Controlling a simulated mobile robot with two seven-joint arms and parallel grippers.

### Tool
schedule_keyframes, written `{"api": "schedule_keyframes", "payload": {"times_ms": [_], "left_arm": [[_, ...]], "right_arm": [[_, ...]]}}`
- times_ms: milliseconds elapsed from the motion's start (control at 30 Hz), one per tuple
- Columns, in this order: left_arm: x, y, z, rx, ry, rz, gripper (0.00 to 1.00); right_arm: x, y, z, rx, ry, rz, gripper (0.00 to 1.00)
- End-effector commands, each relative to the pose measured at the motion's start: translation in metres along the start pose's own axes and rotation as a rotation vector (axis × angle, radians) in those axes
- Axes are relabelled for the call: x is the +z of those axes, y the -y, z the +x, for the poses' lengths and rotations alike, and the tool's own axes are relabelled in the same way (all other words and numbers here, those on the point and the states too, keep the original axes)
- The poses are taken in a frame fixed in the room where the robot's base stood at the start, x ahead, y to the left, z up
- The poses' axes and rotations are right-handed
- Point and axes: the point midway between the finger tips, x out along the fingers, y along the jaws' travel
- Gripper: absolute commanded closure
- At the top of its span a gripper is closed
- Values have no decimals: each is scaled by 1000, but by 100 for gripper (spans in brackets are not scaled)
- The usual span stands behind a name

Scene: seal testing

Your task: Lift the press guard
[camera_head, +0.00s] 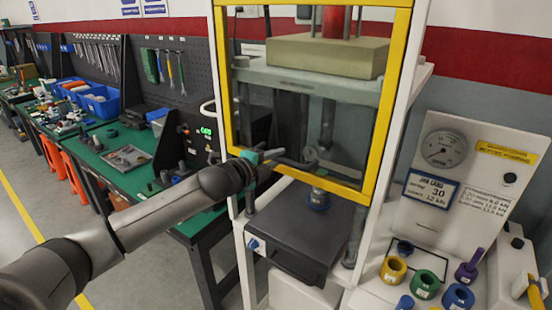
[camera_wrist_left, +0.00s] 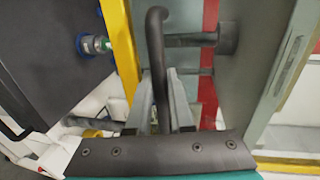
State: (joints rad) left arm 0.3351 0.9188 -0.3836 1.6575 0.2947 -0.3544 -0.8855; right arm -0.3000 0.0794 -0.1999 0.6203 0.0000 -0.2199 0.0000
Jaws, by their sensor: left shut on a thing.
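The press guard (camera_head: 388,90) is a clear panel in a yellow frame on the front of the white press. Its lower bar stands above the dark press base (camera_head: 297,225), with open space below it. Its yellow frame also shows in the wrist view (camera_wrist_left: 119,48). My left gripper (camera_head: 272,158) is at the lower left of the guard. It is shut on the dark guard handle (camera_head: 300,163), a curved bar that passes between the two grey fingers in the wrist view (camera_wrist_left: 157,85). My right gripper does not show.
A blue-ringed metal fitting (camera_head: 318,198) is at the press base. A gauge panel (camera_head: 465,150) and several coloured rings, including a yellow one (camera_head: 394,269), are at the right. A green workbench (camera_head: 110,145) with tools and blue bins runs along the left.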

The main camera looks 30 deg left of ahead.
Motion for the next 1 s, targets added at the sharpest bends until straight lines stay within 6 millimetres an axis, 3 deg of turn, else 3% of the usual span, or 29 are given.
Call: {"api": "schedule_keyframes", "payload": {"times_ms": [367,400,633,1000], "left_arm": [[1,2,0,-2,1,1,100],[1,2,0,-2,1,1,77],[0,1,0,0,1,1,51],[1,0,-4,1,1,0,50]], "right_arm": [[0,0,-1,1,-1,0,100],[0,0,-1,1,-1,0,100],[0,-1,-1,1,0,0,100],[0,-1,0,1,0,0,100]]}}
